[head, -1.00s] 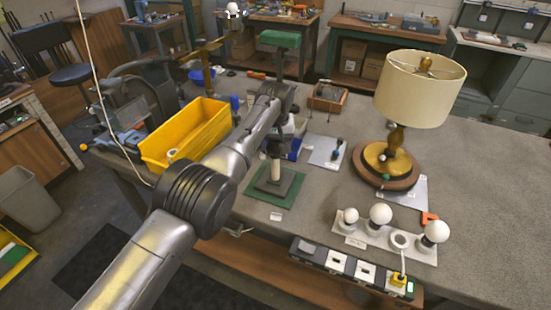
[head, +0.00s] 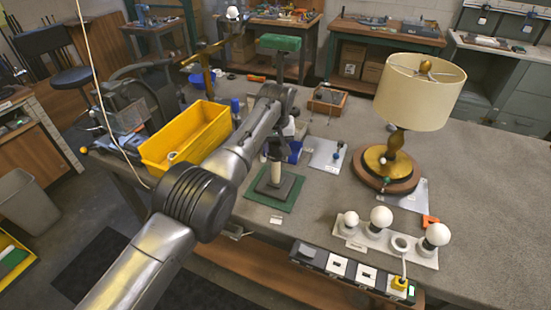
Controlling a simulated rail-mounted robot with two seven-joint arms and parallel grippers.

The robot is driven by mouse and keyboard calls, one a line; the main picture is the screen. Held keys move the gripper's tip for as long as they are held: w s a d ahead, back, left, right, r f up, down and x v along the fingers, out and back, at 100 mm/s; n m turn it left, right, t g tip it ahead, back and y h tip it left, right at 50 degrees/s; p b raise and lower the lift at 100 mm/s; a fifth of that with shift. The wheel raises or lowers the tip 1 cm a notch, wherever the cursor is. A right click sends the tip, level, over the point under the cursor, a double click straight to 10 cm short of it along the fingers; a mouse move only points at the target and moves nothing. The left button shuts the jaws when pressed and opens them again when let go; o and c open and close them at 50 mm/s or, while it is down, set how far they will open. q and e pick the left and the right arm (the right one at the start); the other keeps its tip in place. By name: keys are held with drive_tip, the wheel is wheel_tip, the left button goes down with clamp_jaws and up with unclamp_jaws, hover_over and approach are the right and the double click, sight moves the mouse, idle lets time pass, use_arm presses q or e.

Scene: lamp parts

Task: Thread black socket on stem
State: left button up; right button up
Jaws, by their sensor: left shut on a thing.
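The stem (head: 275,174) is a pale upright post on a dark square base. The base stands on a green mat (head: 292,203) near the bench's front edge. My left gripper (head: 278,149) points down right above the stem, its fingers small and dark in the head view. It is shut on a dark piece at the stem's top, which looks like the black socket. The fingers and my arm hide most of this piece, so I cannot tell how far it sits on the stem. My right gripper is not in view.
A yellow bin (head: 190,135) stands left of my forearm. A table lamp (head: 396,150) stands to the right on a round wooden base. A bulb strip (head: 385,241) and a power strip (head: 350,268) lie at the front. The right of the bench (head: 490,190) is clear.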

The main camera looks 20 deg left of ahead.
use_arm(q)
drive_tip(key=shift+s+f+m+p, duration=0.1)
drive_tip(key=shift+f+m+p, duration=0.15)
drive_tip(key=shift+m+p, duration=0.9)
drive_tip(key=shift+c, duration=0.3)
drive_tip(key=shift+p, duration=0.85)
drive_tip(key=shift+a+m, duration=0.1)
drive_tip(key=shift+m, duration=0.45)
drive_tip(key=shift+f+m+h, duration=0.2)
drive_tip(key=shift+m+h, duration=0.1)
drive_tip(key=shift+m, duration=1.4)
